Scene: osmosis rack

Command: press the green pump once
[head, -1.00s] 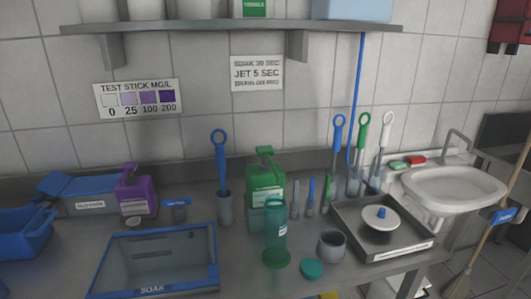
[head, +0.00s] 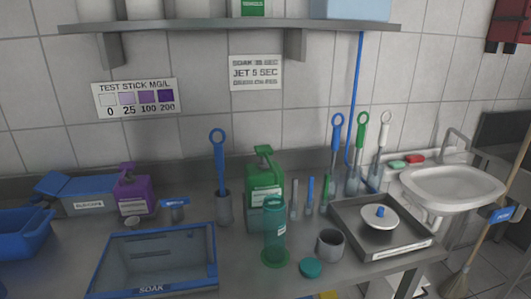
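The green pump bottle (head: 264,183) stands upright on the steel counter, near the middle of the head view, with its pump head (head: 264,153) on top. A clear green-tinted bottle (head: 275,232) stands in front of it and hides part of its lower body. Neither of my grippers is in view.
A blue-rimmed soak tray (head: 213,262) and a purple pump bottle (head: 134,190) are to the left. A blue-handled brush (head: 218,150) stands in a holder beside the green pump. A grey cup (head: 330,244), teal lid (head: 311,268) and steel tray (head: 400,252) are to the right. A shelf (head: 230,27) hangs above.

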